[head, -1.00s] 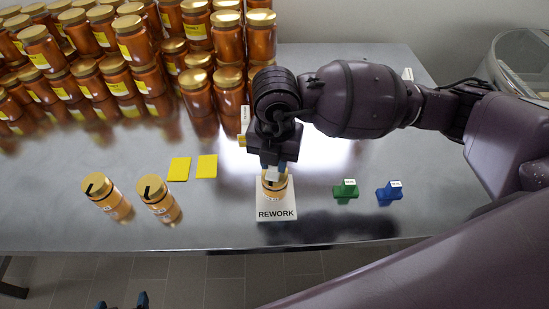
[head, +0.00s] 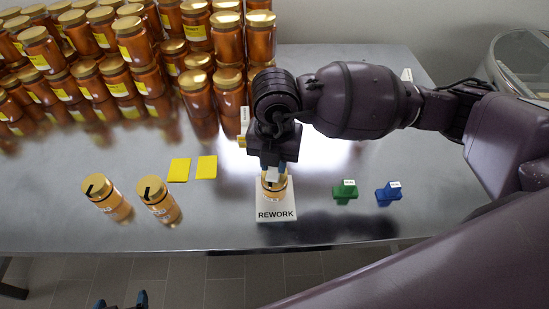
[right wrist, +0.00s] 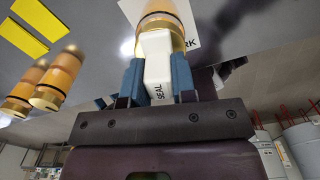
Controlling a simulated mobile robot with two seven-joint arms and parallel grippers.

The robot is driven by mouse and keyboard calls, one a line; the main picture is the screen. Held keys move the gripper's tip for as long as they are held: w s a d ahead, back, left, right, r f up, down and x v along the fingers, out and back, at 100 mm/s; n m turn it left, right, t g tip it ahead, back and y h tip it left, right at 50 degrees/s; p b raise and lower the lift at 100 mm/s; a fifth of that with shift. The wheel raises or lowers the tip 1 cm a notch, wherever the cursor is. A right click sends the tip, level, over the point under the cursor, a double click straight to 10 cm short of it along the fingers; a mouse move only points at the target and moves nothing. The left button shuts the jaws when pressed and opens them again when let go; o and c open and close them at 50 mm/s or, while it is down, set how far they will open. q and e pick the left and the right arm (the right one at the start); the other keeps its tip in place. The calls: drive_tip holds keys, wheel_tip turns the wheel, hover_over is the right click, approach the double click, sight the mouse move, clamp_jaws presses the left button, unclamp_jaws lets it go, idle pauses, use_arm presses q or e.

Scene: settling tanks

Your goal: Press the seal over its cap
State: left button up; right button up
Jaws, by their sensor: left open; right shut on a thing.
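A honey jar with a gold cap (head: 275,189) stands on the white REWORK card (head: 276,214). My right gripper (head: 273,168) is over this jar, pointing down, and is shut on the white seal (right wrist: 158,62), a block lettered SEAL. The seal also shows in the head view (head: 272,175), at the jar's cap; I cannot tell whether it touches. The gripper and seal hide part of the cap. In the right wrist view the jar (right wrist: 163,12) is just beyond the seal. My left gripper (head: 122,301) is open and empty at the bottom edge, off the table's front.
Two jars (head: 107,197) (head: 158,200) with dark strips on their caps stand at left. Two yellow pads (head: 179,170) (head: 206,167) lie behind them. A green block (head: 345,190) and a blue block (head: 389,192) stand at right. Many stacked jars (head: 130,60) fill the back left.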

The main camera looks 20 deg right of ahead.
drive_tip(key=shift+f, duration=0.3)
idle(0.6)
idle(1.0)
drive_tip(key=shift+f, duration=0.1)
idle(0.3)
drive_tip(key=shift+r+p, duration=1.45)
drive_tip(key=shift+r, duration=0.5)
drive_tip(key=shift+r+p, duration=0.75)
drive_tip(key=shift+r, duration=0.35)
